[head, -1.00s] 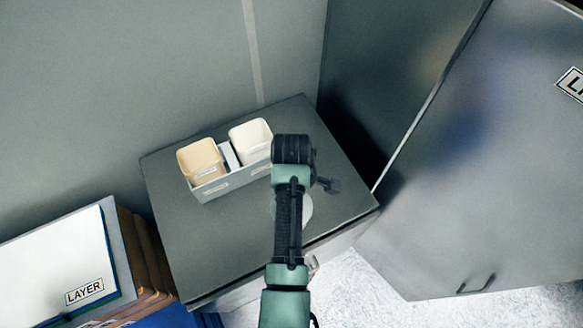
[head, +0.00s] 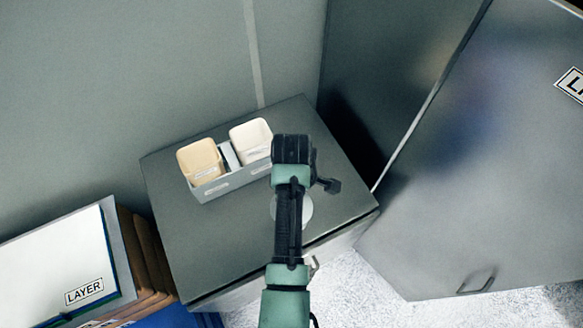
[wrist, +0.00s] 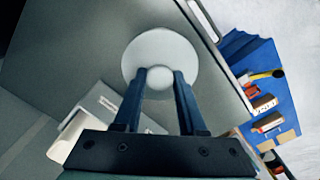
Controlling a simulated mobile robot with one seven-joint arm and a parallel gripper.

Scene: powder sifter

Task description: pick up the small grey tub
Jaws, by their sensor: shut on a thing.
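The small grey tub (wrist: 160,42) shows in the wrist view from above as a round pale grey disc with a knob in its middle. In the head view the tub (head: 306,209) is mostly hidden behind my arm, on the dark cabinet top. My gripper (wrist: 160,73) is shut on the knob, with one dark blue finger on each side. In the head view my arm hides the fingertips. I cannot tell whether the tub touches the cabinet top.
A grey organizer (head: 225,184) on the cabinet top (head: 190,245) holds a beige container (head: 201,157) and a white container (head: 250,138). A box labelled LAYER (head: 60,255) stands at left. A grey metal panel (head: 450,200) leans at right. A blue board with small items (wrist: 250,65) lies below.

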